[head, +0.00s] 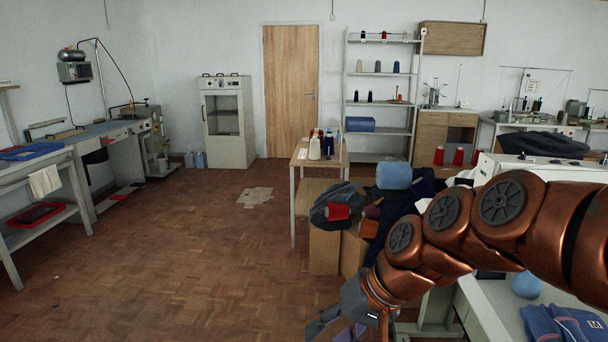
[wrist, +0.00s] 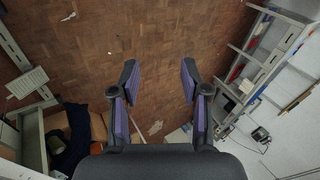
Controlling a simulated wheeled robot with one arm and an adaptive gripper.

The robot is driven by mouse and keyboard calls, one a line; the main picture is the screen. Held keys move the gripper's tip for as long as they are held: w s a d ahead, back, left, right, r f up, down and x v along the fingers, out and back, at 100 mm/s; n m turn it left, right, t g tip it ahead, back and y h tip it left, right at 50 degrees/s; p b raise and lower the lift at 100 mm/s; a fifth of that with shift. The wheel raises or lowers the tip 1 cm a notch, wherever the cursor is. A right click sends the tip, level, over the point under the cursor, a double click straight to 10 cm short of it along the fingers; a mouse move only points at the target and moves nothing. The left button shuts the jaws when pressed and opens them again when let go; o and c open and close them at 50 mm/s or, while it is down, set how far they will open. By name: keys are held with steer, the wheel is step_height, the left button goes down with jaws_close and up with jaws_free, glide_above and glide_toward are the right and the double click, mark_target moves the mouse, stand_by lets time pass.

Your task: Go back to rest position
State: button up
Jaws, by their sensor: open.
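My gripper (head: 335,325) hangs at the lower middle of the head view, at the end of my copper-coloured arm, which reaches in from the right. The wrist view shows my gripper (wrist: 160,75) with its two purple-lined fingers spread apart and nothing between them. Bare parquet floor (wrist: 160,35) lies beyond the fingertips. In the head view the fingertips are partly cut off by the bottom edge.
Cardboard boxes (head: 324,250) piled with cloth stand just behind my gripper. A small wooden table (head: 300,160) holds thread cones. A white worktable (head: 492,312) with folded blue garments (head: 565,324) is at right. The parquet floor (head: 190,270) is open at left.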

steer(key=s+d+f+g+h+p, duration=0.1)
steer(key=s+d+f+h, duration=0.2)
steer(key=s+d, duration=0.4)
steer(key=s+d+f+g+h+p, duration=0.1)
steer(key=s+d+f+g+h, duration=0.1)
steer(key=s+d, duration=0.5)
steer(key=s+f+h, duration=0.1)
steer(key=s+f, duration=0.1)
steer(key=s, duration=0.3)
steer(key=shift+s, duration=0.35)
